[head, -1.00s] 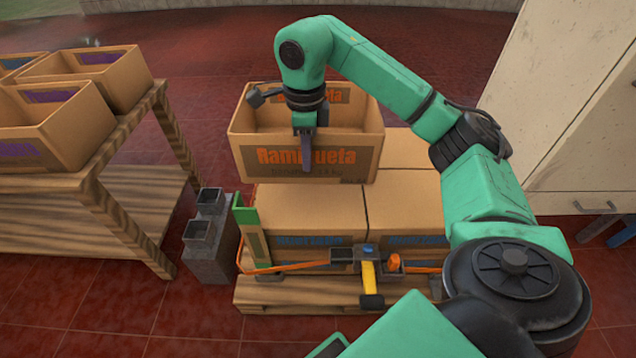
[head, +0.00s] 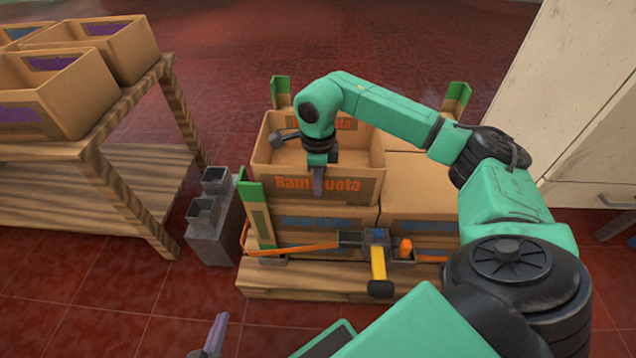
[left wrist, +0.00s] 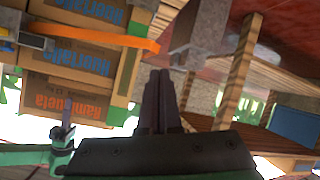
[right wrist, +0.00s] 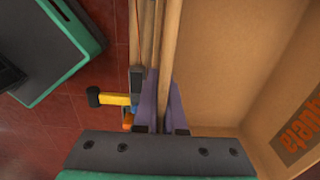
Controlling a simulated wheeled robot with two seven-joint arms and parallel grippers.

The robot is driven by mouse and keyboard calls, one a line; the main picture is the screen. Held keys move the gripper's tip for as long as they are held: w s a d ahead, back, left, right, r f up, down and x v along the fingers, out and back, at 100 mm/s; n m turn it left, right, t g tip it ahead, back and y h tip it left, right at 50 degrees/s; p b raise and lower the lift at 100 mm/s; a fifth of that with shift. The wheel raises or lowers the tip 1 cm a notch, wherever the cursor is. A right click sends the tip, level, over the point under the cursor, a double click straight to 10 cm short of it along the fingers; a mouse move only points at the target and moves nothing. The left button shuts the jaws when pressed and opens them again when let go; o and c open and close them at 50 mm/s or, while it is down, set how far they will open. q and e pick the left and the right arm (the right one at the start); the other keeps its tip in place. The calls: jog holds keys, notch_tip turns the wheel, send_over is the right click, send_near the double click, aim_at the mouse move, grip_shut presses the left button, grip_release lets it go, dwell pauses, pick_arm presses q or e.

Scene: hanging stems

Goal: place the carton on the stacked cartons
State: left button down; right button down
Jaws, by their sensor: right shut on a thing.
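The open carton (head: 312,188) with orange lettering is over the left part of the stacked cartons (head: 420,200), which are closed and have blue lettering. It looks level and its base meets the top below; a very small gap cannot be ruled out. It also shows in the left wrist view (left wrist: 62,100). My right gripper (head: 318,180) is shut on the carton's near wall, one finger outside; the wall runs between its fingers in the right wrist view (right wrist: 162,100). My left gripper (head: 212,338) is low at the front, away from the cartons, its fingers together and empty (left wrist: 160,100).
Green corner posts (head: 258,212) stand around the stack on a wooden pallet (head: 300,282). An orange strap and a yellow-handled tool (head: 378,262) are at the front. Grey blocks (head: 212,225) stand left, beside a wooden table (head: 60,150) with open cartons. A pale cabinet (head: 580,110) is right.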

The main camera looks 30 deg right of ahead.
jog(key=c, duration=1)
grip_release()
